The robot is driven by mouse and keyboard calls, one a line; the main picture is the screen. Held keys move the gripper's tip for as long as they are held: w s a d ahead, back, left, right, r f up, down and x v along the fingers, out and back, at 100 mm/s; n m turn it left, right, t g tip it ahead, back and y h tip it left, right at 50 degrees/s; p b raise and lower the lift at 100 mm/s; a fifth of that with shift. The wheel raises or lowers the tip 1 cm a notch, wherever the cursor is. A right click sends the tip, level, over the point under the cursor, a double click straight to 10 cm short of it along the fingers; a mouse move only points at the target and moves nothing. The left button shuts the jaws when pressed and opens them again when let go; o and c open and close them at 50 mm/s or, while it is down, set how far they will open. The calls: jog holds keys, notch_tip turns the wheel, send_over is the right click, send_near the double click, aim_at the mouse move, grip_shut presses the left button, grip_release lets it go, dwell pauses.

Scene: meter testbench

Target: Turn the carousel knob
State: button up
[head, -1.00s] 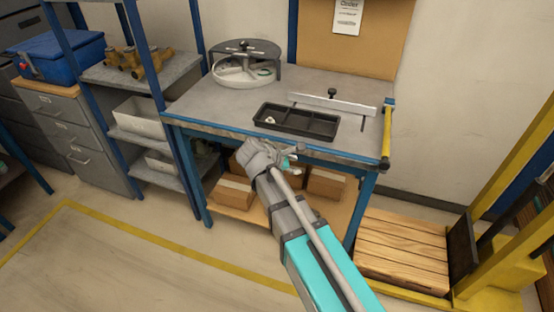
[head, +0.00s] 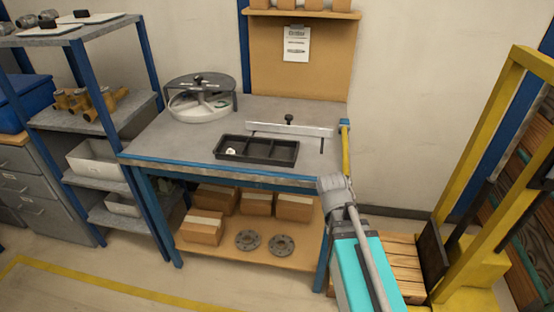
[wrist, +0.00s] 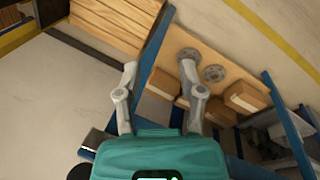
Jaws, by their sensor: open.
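The carousel (head: 184,108) is a round, pale divided tray under a dark grey partial cover at the back left of the workbench. A small dark knob (head: 198,79) stands on top of its cover. My gripper (wrist: 158,68) is open and empty in the wrist view, its two grey fingers spread apart. In the head view, my gripper is near the bench's front right corner, well away from the carousel; its fingers are hard to make out there. The carousel is not in the wrist view.
A black divided tray (head: 257,150) with a small pale item lies on the workbench (head: 190,142). Behind it stands a metal bar (head: 290,130) with a black knob. A blue shelf rack is left; a yellow frame (head: 470,140) and wooden pallet (head: 402,270) are right.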

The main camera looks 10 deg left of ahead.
jog(key=s+d+m+y, duration=0.2)
jog(key=s+d+m, duration=0.1)
jog(key=d+m, duration=0.2)
jog(key=shift+s+f+g, duration=0.2)
jog(key=shift+s+g, duration=0.05)
jog(key=shift+g, duration=0.15)
